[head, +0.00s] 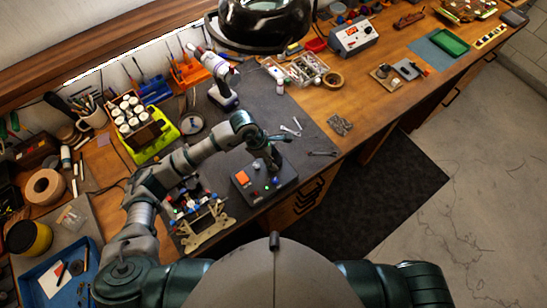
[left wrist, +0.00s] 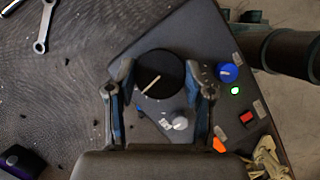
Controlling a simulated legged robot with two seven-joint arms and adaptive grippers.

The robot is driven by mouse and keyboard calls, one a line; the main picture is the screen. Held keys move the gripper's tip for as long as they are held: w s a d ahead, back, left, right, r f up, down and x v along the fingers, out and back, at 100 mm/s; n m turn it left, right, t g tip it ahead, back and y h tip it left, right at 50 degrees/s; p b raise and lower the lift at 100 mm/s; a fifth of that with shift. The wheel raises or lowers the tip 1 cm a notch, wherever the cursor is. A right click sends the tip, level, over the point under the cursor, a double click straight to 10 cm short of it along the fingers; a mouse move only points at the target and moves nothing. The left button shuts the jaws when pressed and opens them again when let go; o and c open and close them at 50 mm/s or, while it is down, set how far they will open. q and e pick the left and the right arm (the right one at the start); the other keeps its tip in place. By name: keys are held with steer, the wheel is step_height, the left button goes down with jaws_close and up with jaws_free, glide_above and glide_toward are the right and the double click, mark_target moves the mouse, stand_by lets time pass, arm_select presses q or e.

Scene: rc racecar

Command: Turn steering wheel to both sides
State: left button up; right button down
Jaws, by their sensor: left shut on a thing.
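A dark grey control box (head: 248,193) sits on the grey bench mat, and it fills the middle of the left wrist view (left wrist: 205,35). A round black knob with a pale line (left wrist: 155,68), seemingly the steering wheel, is on its top face. My left gripper (head: 272,163) reaches down onto the box, and its fingers (left wrist: 165,80) close on the knob's two sides. The pale line slants from lower left to upper right. In the head view the gripper hides the knob. My right gripper is not in view.
The box also has a blue knob (left wrist: 228,72), a grey knob (left wrist: 180,122) and a red switch (left wrist: 247,117). A tan car chassis (head: 206,222) lies left of the box. A drill (head: 223,95) stands behind.

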arm_select(q)
steer(key=n+b, duration=0.1)
steer(key=n, duration=0.1)
steer(key=n+t+b, duration=0.1)
steer(key=n, duration=0.1)
steer(key=shift+s+f+t, duration=0.1)
steer(key=shift+t, duration=0.2)
steer(key=shift+n+t+y+b, duration=0.5)
steer(key=shift+n+t+b, duration=0.15)
steer(key=shift+n, duration=1.15)
steer(key=o, duration=1.2)
steer(key=shift+c, duration=0.2)
steer(key=v, duration=1.2)
